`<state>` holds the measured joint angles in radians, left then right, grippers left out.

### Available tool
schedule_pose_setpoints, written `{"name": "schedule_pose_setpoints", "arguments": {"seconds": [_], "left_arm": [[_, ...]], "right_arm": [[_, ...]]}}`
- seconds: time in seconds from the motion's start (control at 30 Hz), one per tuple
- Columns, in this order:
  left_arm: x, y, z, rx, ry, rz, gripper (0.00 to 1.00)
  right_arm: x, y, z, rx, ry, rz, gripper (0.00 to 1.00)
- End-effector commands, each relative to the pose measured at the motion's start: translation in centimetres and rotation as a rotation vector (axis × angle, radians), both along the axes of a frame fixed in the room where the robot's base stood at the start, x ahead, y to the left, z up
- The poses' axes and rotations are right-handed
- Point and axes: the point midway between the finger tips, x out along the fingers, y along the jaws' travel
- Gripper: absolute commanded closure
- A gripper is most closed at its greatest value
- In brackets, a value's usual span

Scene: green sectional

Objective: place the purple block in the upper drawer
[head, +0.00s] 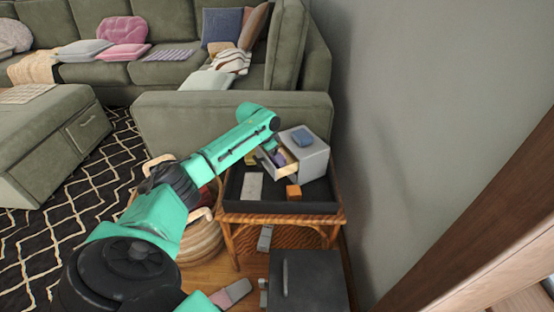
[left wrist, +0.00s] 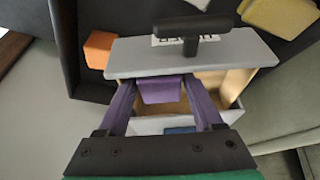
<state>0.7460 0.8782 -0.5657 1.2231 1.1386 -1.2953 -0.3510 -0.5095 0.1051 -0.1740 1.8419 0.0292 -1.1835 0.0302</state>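The purple block (left wrist: 160,90) is at the open drawer (left wrist: 208,80) of a small grey cabinet (head: 308,158), just behind the drawer's front panel. The drawer is pulled out and appears to be the upper one; its wooden inside shows in the head view. My left gripper (left wrist: 160,84) reaches down into the drawer, with a finger against each side of the block. The block fills the space between the fingertips, so they look closed on it. Its underside is hidden, so I cannot tell whether it touches the drawer floor.
The cabinet stands in a black tray (head: 238,204) on a wicker table. A blue item (head: 302,137) lies on top. A wall is close on the right.

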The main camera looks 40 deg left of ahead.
Motion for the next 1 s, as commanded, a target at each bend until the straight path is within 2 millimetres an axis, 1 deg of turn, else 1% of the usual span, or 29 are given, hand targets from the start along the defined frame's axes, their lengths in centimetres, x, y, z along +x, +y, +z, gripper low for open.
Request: {"name": "schedule_pose_setpoints", "arguments": {"seconds": [0.13,0.17,0.27,0.6,0.7,0.8,1.0], "left_arm": [[-0.2,0.1,0.8,0.000,-0.001,0.001,0.32],[-0.3,0.2,1.1,0.000,-0.001,0.000,0.32],[-0.9,0.5,2.7,0.001,-0.002,0.001,0.32],[-3.5,1.6,9.6,0.002,-0.001,0.001,0.32],[-4.0,1.7,10.8,0.000,-0.001,0.000,0.32],[-4.2,1.8,11.2,0.000,0.001,0.000,0.32],[-4.2,1.8,11.2,-0.001,0.000,0.000,0.32]], "right_arm": [[0.1,0.0,0.2,0.001,-0.005,0.000,0.54],[-0.1,-0.1,-0.2,-0.002,0.001,-0.001,0.54],[-0.6,-0.5,-1.4,-0.009,0.010,-0.005,0.54],[-2.6,-1.6,-5.0,-0.027,0.017,-0.013,0.54],[-2.9,-1.7,-5.5,-0.029,0.017,-0.013,0.54],[-3.1,-1.8,-5.8,-0.030,0.018,-0.013,0.54],[-3.1,-1.8,-5.9,-0.030,0.017,-0.013,0.54]]}}
